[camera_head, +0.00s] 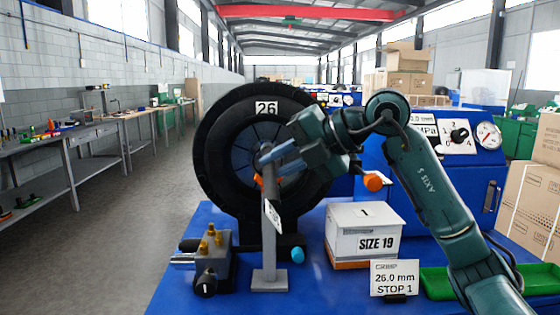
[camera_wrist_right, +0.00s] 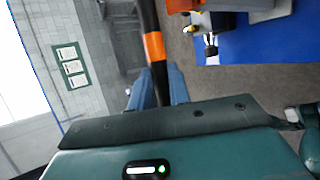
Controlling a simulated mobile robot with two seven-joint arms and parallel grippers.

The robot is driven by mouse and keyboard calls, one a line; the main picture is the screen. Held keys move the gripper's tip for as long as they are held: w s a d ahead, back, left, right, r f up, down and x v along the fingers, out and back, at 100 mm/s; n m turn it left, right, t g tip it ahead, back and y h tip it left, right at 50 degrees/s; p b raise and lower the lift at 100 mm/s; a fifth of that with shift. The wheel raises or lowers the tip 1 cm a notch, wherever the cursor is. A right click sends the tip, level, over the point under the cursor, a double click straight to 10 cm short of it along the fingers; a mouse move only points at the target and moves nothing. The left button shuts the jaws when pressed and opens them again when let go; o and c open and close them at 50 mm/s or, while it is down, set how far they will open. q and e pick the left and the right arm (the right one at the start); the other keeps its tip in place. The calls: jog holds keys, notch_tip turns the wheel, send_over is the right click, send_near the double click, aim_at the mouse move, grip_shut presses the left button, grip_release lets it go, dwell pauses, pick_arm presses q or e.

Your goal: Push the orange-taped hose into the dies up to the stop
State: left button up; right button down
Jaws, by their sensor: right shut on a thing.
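The black crimper head (camera_head: 222,145) with a "26" plate stands behind the blue bench, its ring of dies (camera_head: 240,155) facing me. My right gripper (camera_head: 272,161) is in front of the dies, coming in from the right. In the right wrist view its blue-grey fingers (camera_wrist_right: 158,90) are shut on the black hose (camera_wrist_right: 147,15), which has an orange tape band (camera_wrist_right: 154,46) just beyond the fingertips. In the head view a small orange patch (camera_head: 258,181) shows below the fingers; the rest of the hose is hard to make out. I cannot tell whether the hose end is inside the dies. My left gripper is out of view.
A grey post (camera_head: 269,250) with a small plate stands in front of the crimper. A grey valve block (camera_head: 212,262) is left of it. A "SIZE 19" box (camera_head: 362,235), a "26.0 mm STOP 1" card (camera_head: 394,278) and a green tray (camera_head: 435,280) are right. A gauge panel (camera_head: 462,135) stands behind.

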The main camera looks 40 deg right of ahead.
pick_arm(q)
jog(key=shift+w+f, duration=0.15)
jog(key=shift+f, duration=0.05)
pick_arm(e)
jog(key=w+d+f, duration=0.3)
jog(key=w+f, duration=0.1)
jog(key=w, duration=0.1)
jog(key=shift+f, duration=0.15)
dwell(0.3)
pick_arm(q)
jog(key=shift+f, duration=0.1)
jog(key=shift+b, duration=0.35)
pick_arm(e)
jog(key=shift+f, duration=0.4)
